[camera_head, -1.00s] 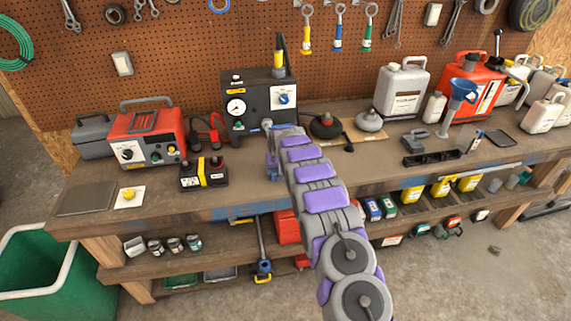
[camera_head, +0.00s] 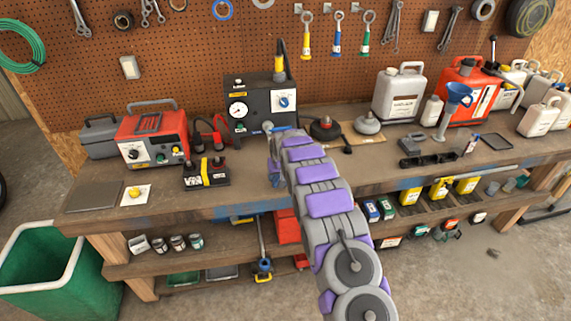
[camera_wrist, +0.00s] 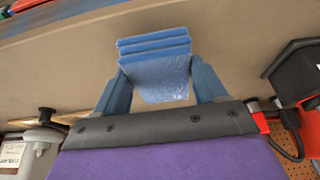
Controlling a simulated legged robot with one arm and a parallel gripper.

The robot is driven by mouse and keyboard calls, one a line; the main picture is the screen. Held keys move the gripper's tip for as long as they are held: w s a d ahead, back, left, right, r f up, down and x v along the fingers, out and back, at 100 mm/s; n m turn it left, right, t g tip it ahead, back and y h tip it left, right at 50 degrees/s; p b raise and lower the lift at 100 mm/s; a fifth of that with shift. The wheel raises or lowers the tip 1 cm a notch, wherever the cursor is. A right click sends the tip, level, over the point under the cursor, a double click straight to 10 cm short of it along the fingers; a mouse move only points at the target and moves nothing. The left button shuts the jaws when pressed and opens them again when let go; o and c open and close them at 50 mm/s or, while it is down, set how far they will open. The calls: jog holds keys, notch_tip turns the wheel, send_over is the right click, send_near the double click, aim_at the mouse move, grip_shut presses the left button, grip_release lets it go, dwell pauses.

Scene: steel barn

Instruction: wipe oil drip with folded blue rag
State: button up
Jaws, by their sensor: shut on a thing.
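The folded blue rag (camera_wrist: 155,48) shows in the wrist view as a stack of thick layers. My gripper (camera_wrist: 160,74) is shut on it, with one blue finger on each side. In the head view my gripper (camera_head: 274,174) is over the middle of the workbench (camera_head: 235,186), in front of the black gauge box, and my arm hides part of the bench there. The rag cannot be made out clearly in the head view. I cannot make out an oil drip in either view.
The gauge box (camera_head: 262,105) stands behind my gripper. A black and yellow battery (camera_head: 206,172) and a red charger (camera_head: 151,138) stand to its left. Round dark weights (camera_head: 326,130) and a white jug (camera_head: 399,94) stand to its right. A green bin (camera_head: 50,275) is at lower left.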

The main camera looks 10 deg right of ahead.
jog(key=r, duration=0.1)
jog(key=a+r, duration=0.1)
jog(key=r, duration=0.1)
jog(key=shift+r+p, duration=0.25)
jog(key=shift+p, duration=0.15)
jog(key=shift+d+r, duration=0.2)
jog(key=shift+r, duration=0.5)
jog(key=shift+d+r, duration=0.1)
jog(key=shift+d, duration=0.15)
jog(key=shift+a, duration=0.35)
